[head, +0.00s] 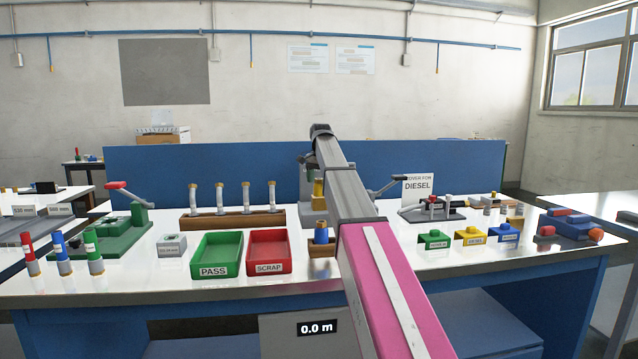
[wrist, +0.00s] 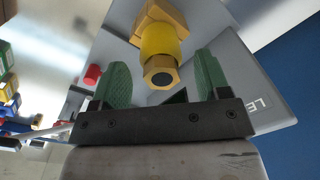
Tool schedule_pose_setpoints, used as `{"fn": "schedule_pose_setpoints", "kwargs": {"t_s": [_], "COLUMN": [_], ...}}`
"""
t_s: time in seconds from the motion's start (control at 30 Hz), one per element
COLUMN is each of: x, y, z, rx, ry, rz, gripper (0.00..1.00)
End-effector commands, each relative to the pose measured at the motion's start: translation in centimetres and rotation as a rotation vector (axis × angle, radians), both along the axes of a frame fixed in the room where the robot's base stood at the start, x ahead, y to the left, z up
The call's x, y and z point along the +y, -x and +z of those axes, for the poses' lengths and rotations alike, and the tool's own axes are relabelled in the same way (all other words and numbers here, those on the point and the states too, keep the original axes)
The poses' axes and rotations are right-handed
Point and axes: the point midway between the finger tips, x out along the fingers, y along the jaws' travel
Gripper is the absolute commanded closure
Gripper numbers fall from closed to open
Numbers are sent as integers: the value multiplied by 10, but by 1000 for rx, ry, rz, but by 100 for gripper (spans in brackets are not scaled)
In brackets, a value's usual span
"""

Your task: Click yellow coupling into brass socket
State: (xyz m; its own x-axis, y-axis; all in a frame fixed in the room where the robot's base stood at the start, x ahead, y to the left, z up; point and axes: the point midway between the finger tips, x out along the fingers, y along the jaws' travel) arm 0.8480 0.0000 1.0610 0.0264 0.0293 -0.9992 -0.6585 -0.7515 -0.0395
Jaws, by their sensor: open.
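The yellow coupling (wrist: 158,40) shows in the wrist view as a yellow collar with a brass hex end (wrist: 160,72) that has a dark round opening. Behind it is a brass-coloured block (wrist: 165,14), likely the brass socket; the collar appears in line with it, but I cannot tell if it is seated. My gripper (wrist: 162,64) is open, its green-padded fingers on either side of the hex end, with gaps at both sides. In the head view a yellow-brass piece (head: 319,189) stands by the grey stand, partly behind my arm; my fingertips are not clear there.
A green PASS tray (head: 202,274) and a red SCRAP tray (head: 253,268) lie left of my arm. A wooden rack (head: 232,221) holds several upright pieces. Green, yellow and blue blocks (head: 472,238) stand to the right. A blue panel (head: 200,180) closes the bench's back.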

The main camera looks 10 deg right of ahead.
Motion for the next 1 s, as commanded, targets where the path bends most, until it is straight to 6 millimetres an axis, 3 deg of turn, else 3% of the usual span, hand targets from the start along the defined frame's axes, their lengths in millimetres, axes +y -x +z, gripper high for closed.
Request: {"fn": "schedule_pose_setpoints", "kwargs": {"t_s": [0.3,0.5,1.0], "x": [-2,-3,-3], "y": [0,1,3], "z": [60,87,96], "rx": [-1,-1,0], "ry": [0,-1,0], "rz": [0,0,0], "gripper": [31,31,31]}}
